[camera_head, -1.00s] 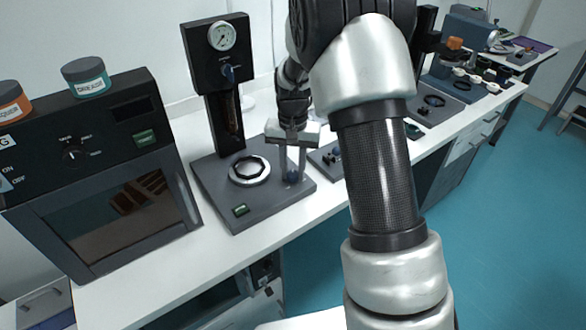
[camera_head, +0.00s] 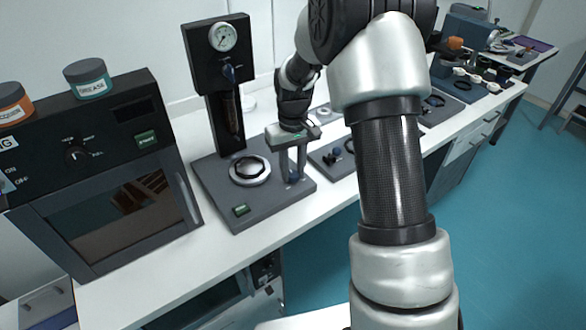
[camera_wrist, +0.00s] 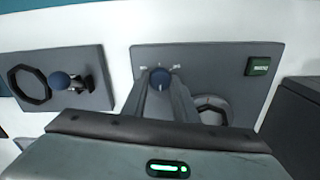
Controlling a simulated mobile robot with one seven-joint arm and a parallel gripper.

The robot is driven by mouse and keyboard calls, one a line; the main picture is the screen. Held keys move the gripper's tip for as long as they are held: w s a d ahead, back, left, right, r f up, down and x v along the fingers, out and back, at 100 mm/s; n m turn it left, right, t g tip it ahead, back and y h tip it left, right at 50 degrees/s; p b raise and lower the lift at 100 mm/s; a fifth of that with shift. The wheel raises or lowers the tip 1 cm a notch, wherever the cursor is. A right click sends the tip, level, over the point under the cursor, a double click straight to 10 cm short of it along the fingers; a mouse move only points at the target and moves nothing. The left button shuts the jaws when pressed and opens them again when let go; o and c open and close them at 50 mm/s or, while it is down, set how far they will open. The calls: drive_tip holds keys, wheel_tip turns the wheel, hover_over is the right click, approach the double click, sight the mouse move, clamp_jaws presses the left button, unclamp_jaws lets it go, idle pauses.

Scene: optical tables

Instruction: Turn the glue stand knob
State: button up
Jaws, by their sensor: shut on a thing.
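The glue stand (camera_head: 272,205) is a dark grey base with a column, a pressure gauge (camera_head: 223,37) and a round ring holder (camera_head: 250,170). Its blue knob (camera_wrist: 160,78) is at the base's edge, with small white marks around it in the wrist view. My gripper (camera_head: 293,178) reaches down over the knob, its two fingers shut on the knob's sides. In the head view the fingers partly hide the knob. A green label (camera_wrist: 258,66) sits at another corner of the base.
A dark oven-like box (camera_head: 110,180) stands left of the stand, with a grease jar (camera_head: 87,78) and an orange jar (camera_head: 14,103) on top. Another plate (camera_wrist: 62,80) with a ring and blue knob lies close beside the stand. My arm hides part of the table.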

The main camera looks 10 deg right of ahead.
sight(293, 173)
idle(0.4)
drive_tip(key=o, duration=1.1)
drive_tip(key=shift+c, duration=0.2)
drive_tip(key=shift+r, duration=0.1)
wheel_tip(293, 173, up, 17)
drive_tip(key=p, duration=0.1)
drive_tip(key=shift+r+p, duration=0.15)
drive_tip(key=shift+p, duration=0.25)
